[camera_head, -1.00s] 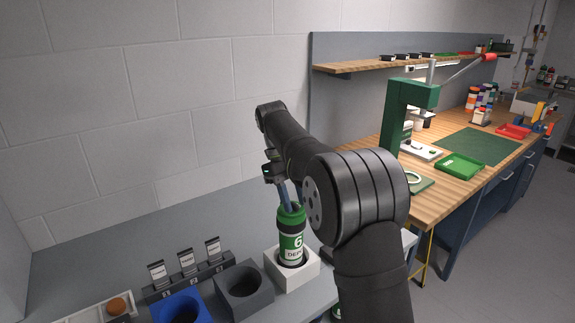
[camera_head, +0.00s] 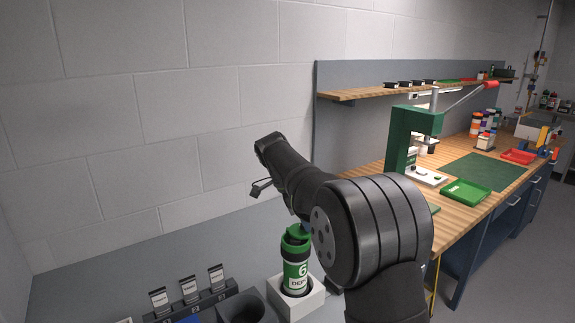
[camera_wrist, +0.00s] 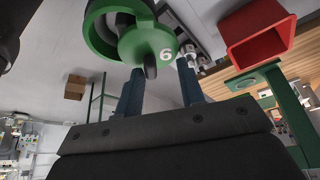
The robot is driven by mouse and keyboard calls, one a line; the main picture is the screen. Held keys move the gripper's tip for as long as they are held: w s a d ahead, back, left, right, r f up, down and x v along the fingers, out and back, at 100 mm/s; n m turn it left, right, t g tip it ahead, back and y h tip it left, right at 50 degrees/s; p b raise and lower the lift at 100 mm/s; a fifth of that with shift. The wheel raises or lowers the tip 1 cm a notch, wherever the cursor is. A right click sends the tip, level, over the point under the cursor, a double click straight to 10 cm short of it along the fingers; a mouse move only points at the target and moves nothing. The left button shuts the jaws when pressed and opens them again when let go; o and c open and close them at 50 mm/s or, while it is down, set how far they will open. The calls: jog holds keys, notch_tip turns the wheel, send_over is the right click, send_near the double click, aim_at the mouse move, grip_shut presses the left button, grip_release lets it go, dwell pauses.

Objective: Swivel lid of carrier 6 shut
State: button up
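Carrier 6 (camera_head: 296,268) is a green and white tube marked 6, upright in a white block (camera_head: 312,301) in the head view. In the wrist view its green rim (camera_wrist: 98,38) shows an open mouth. The round green lid (camera_wrist: 150,42), marked 6, sits off to one side, only partly over the mouth. A dark stub (camera_wrist: 150,66) sticks out from the lid. My gripper (camera_wrist: 163,72) has its two blue fingers apart, close to the lid, with the stub between them and nearer the left finger. Contact cannot be told. In the head view my arm mostly hides the fingers.
A green press (camera_head: 410,135) is on the wooden bench at right. A red bin (camera_wrist: 254,36) shows in the wrist view.

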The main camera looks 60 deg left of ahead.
jog(key=n, duration=0.1)
jog(key=a+n+y, duration=0.1)
jog(key=n, duration=0.2)
jog(key=shift+w+a+y, duration=0.2)
jog(key=shift+w+y, duration=0.05)
jog(key=shift+y, duration=0.05)
jog(key=n, duration=0.1)
jog(key=a+n+y, duration=0.1)
jog(key=n, duration=0.1)
jog(key=shift+t, duration=0.3)
jog(key=s+r+n+y, duration=0.1)
jog(key=s+r+n, duration=0.1)
jog(key=r, duration=0.3)
jog(key=s+d+r+n+g, duration=0.1)
jog(key=r+n, duration=0.1)
jog(key=r, duration=0.3)
jog(key=s+d+r+n+y, duration=0.1)
jog(key=s+r+n, duration=0.1)
jog(key=r, duration=0.4)
jog(key=shift+s+n+y, duration=0.3)
jog(key=shift+s+n, duration=0.05)
jog(key=shift+n, duration=0.25)
jog(key=shift+d, duration=0.1)
